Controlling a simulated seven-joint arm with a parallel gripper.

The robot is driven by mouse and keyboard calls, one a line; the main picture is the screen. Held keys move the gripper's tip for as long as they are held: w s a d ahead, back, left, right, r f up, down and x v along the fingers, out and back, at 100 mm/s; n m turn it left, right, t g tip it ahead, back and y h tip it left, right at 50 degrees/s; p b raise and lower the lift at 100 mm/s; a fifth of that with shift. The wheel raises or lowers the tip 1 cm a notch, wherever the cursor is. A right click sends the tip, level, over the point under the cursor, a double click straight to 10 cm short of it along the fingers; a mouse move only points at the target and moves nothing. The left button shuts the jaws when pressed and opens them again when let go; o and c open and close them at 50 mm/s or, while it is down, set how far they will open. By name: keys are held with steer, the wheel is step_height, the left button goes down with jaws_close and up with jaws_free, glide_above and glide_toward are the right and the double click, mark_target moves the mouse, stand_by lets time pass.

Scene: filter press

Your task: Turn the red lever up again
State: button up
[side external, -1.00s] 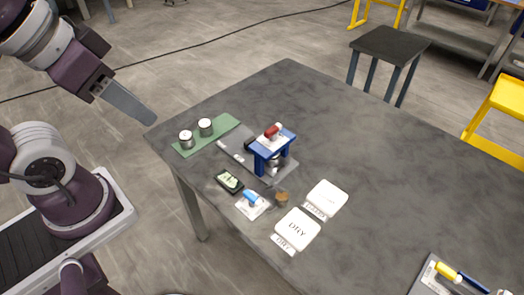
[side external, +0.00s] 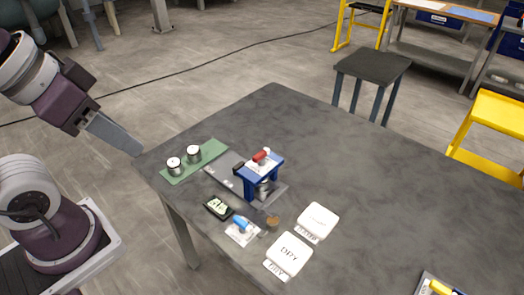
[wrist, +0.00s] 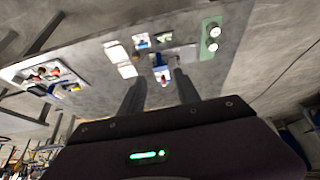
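The red lever (side external: 260,156) is a short red grip on top of a small blue press (side external: 264,166) on the table. In the side view it looks about level with the top of the press, but it is too small to tell its exact angle. The blue press also shows far off in the wrist view (wrist: 160,69), with red beside it. My gripper (side external: 139,152) is by the table's near left corner, well to the left of the press and apart from it. In the wrist view its two fingers (wrist: 158,74) stand apart with nothing between them.
Two metal cans stand on a green mat (side external: 211,149) left of the press. A small dark display (side external: 218,208), a blue item on a white card (side external: 242,230) and two white pads (side external: 289,254) lie in front. The table's far right (side external: 400,190) is clear.

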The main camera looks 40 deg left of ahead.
steer(key=o, duration=0.4)
steer(key=shift+w+d+r, duration=0.1)
steer(key=shift+w+r, duration=0.05)
steer(key=shift+w, duration=0.15)
steer(key=shift+c, duration=0.2)
steer(key=shift+o, duration=1.4)
steer(key=w+r+n+g+h, duration=0.1)
steer(key=w+n+g, duration=0.1)
steer(key=w+n, duration=0.2)
steer(key=w+d, duration=0.1)
steer(key=w, duration=0.2)
steer(key=shift+w+r+n+h, duration=0.15)
steer(key=shift+n+h, duration=0.25)
steer(key=n+g+y, duration=0.2)
steer(key=n+g, duration=0.2)
steer(key=n, duration=0.9)
glide_above(261, 152)
steer(key=f, duration=1.5)
steer(key=shift+s, duration=0.2)
step_height(261, 152, down, 7)
steer(key=shift+w+r, duration=0.1)
steer(key=shift+w, duration=0.05)
steer(key=shift+f, duration=0.5)
steer(key=c, duration=1.4)
